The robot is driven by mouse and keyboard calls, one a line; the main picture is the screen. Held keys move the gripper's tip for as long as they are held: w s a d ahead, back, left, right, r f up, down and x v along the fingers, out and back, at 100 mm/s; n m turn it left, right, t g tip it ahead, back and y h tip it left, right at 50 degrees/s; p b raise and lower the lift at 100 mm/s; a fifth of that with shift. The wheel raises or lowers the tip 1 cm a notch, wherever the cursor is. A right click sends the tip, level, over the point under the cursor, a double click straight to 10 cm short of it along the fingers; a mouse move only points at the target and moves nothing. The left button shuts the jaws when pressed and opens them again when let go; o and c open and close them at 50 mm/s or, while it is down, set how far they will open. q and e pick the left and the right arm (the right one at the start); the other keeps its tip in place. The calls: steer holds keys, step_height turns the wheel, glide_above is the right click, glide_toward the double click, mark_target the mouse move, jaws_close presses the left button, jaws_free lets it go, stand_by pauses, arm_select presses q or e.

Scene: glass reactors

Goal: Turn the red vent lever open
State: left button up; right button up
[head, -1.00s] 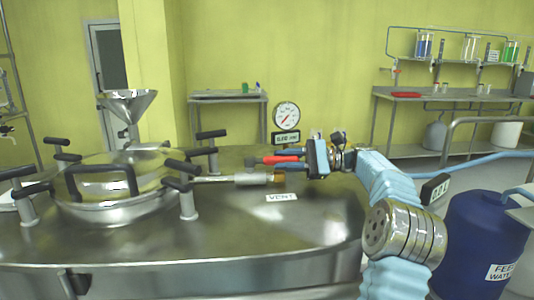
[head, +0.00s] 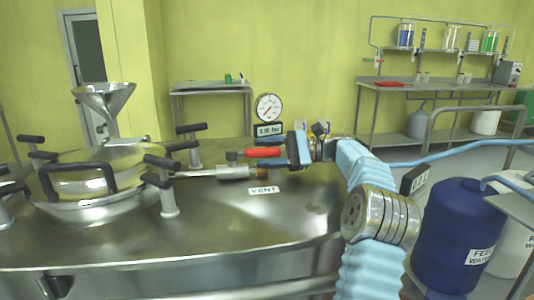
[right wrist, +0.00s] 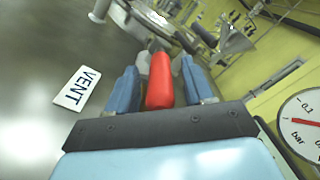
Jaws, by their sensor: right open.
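The red vent lever (head: 262,152) sits on a metal valve (head: 232,171) on top of the steel reactor lid (head: 225,222), behind the VENT label. It points right, toward my right gripper. My right gripper (right wrist: 160,75) is open, with one blue finger on each side of the red lever (right wrist: 159,88) in the right wrist view. Narrow gaps show between the lever and the fingers there. In the head view the right gripper (head: 279,157) reaches the lever from the right. My left gripper is not in view.
A pressure gauge (head: 268,107) with a display stands just behind the lever. The VENT label (head: 263,190) lies in front. A blue drum (head: 456,238) stands at the right.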

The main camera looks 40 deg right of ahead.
step_height(320, 180, up, 4)
steer(key=shift+f+p, duration=0.2)
steer(key=shift+p, duration=0.25)
steer(key=s+a+r+b, duration=0.2)
steer(key=s+a+r, duration=0.7)
steer(key=a, duration=0.1)
steer(key=shift+s+a+r, duration=0.15)
steer(key=shift+s+r, duration=0.05)
steer(key=shift+s, duration=0.05)
